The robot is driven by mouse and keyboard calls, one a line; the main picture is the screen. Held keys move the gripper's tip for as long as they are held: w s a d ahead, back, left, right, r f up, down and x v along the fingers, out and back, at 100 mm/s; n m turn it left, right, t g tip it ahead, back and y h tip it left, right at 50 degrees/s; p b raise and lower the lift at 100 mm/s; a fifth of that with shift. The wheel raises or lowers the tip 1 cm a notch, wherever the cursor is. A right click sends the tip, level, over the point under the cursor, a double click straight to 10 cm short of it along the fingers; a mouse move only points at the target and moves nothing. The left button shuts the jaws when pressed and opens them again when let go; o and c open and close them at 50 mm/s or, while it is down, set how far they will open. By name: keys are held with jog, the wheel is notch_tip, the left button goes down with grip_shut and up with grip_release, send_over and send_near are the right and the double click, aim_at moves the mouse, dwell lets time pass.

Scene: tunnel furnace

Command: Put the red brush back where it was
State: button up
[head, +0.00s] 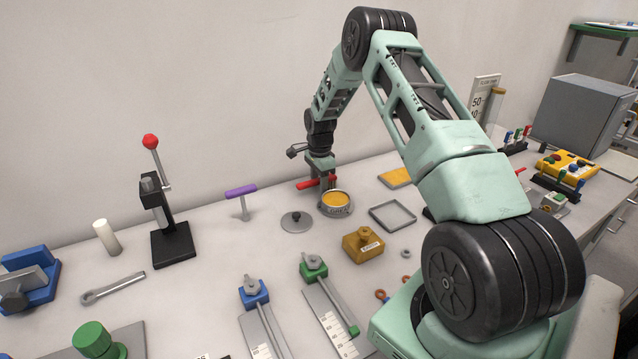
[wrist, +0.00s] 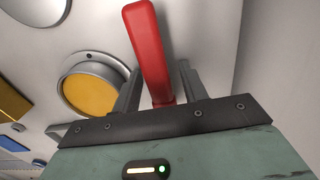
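The red brush (head: 308,184) shows as a red bar handle behind the round tin (head: 337,209) in the head view; its lower part is hidden. In the wrist view its handle (wrist: 148,50) runs between my two fingers, slanting up the picture. My gripper (head: 325,184) points down at the handle, with a finger on each side of it.
The tin (wrist: 92,88) with yellow contents stands beside my fingers. A grey lid (head: 297,221), a square frame (head: 392,216) and a brass weight (head: 363,245) lie nearby. A purple-handled tool (head: 241,191) stands further left. The wall is close behind.

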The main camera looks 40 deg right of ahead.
jog(key=shift+r, duration=0.1)
notch_tip(320, 180, up, 12)
jog(key=b, duration=0.2)
jog(key=s+a+r+n, duration=0.2)
jog(key=s+a+n, duration=0.15)
jog(key=a, duration=0.65)
jog(key=s+a+r+n+y, duration=0.1)
jog(key=s+a+r+n, duration=0.3)
jog(key=a, duration=0.6)
jog(key=s+a+r+n, duration=0.1)
jog(key=a+n, duration=0.4)
jog(key=a, duration=0.5)
jog(key=s+a+r+n, duration=0.1)
jog(key=s+a+n, duration=0.6)
jog(key=s+a, duration=0.35)
jog(key=s+a+n, duration=0.2)
jog(key=s+n, duration=0.7)
jog(key=s, duration=0.8)
jog(key=shift+s+a+f+h, duration=0.15)
jog(key=shift+s+f+h, duration=0.2)
jog(key=shift+f, duration=0.1)
